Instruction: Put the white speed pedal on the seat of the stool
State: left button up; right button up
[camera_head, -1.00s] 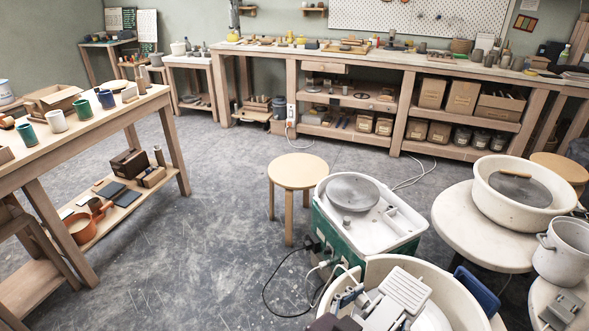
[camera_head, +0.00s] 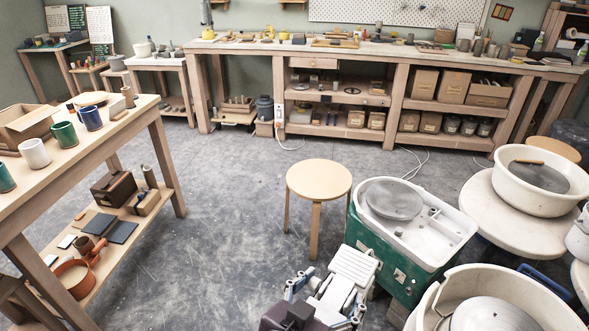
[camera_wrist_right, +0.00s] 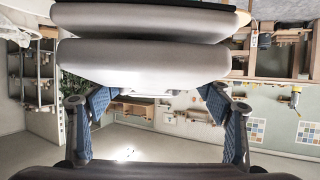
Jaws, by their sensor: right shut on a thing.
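The white speed pedal (camera_head: 354,264) is held in my right gripper (camera_head: 333,291), low in front of me in the head view. In the right wrist view the pedal (camera_wrist_right: 140,62) fills the upper middle, and the blue-padded fingers of the right gripper (camera_wrist_right: 157,105) are shut on it from both sides. The round wooden stool (camera_head: 318,179) stands upright just beyond the pedal, and its seat is bare. The pedal is on the near side of the stool, with a gap between them in the picture. My left gripper is not in view.
A green and white pottery wheel (camera_head: 408,222) stands close to the right of the stool. A white basin wheel (camera_head: 500,300) is at the near right. A wooden table (camera_head: 130,122) with cups is on the left. The floor (camera_head: 232,200) left of the stool is clear.

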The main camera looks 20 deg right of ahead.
aim_at(317, 179)
jog(key=i+l, duration=0.15)
jog(key=i, duration=0.35)
jog(key=i+l, duration=0.15)
jog(key=i, duration=0.4)
jog(key=i+l+u, duration=0.1)
jog(key=i, duration=0.4)
